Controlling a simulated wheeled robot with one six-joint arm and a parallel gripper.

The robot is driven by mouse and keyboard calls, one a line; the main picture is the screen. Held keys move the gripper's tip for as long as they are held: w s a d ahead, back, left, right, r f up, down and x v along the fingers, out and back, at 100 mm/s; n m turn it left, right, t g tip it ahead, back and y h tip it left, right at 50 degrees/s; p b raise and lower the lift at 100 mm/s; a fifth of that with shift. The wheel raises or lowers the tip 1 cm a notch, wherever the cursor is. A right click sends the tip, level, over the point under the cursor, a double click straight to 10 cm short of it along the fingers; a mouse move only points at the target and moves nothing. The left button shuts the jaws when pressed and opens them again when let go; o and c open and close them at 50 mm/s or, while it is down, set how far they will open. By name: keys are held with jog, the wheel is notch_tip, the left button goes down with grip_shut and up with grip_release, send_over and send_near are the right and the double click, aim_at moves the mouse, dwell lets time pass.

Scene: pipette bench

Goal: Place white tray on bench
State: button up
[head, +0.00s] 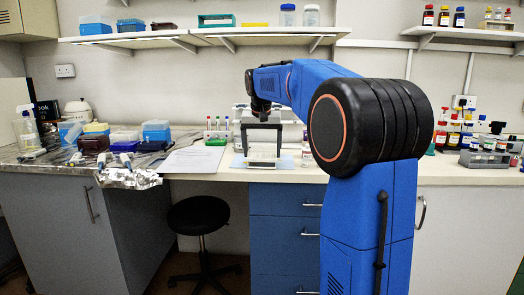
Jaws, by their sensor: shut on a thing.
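My gripper (262,153) is over the bench, with its two dark fingers pointing down and set wide apart. It is shut on a pale, flat thing low between the fingers, which looks like the white tray (262,160). The tray is small and partly hidden in this view. It is at or just above a light blue patch (240,161) on the bench top. I cannot tell whether the tray touches the surface. The white bench (450,171) runs along the wall, with blue drawers below my gripper.
A white paper sheet (193,160) lies left of my gripper, with a rack of small bottles (216,133) behind it. Blue boxes (156,130) and crumpled foil (128,178) crowd the left bench. Reagent bottles (468,130) stand at right. A black stool (198,216) stands below.

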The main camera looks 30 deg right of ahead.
jog(key=shift+f, duration=0.1)
jog(key=o, duration=1)
jog(key=v, duration=1.2)
jog(key=s+a+f+n, duration=0.2)
jog(key=s+a+f, duration=0.3)
jog(key=s+f, duration=0.5)
jog(key=s+a+f+n+t+y, duration=0.1)
jog(key=s+a+f, duration=0.4)
jog(key=s+f, duration=0.6)
jog(key=s+a+f+n+t+y, duration=0.1)
jog(key=s+a+f+n, duration=0.2)
jog(key=s+a+f, duration=0.3)
jog(key=shift+s+f+n, duration=0.15)
jog(key=shift+s+f, duration=0.75)
jog(key=shift+s, duration=0.65)
jog(key=shift+s+f+n, duration=0.1)
jog(key=shift+s+f, duration=0.75)
jog(key=shift+s, duration=0.75)
jog(key=shift+s+f+n, duration=0.15)
jog(key=shift+s+f, duration=0.75)
jog(key=shift+s, duration=0.65)
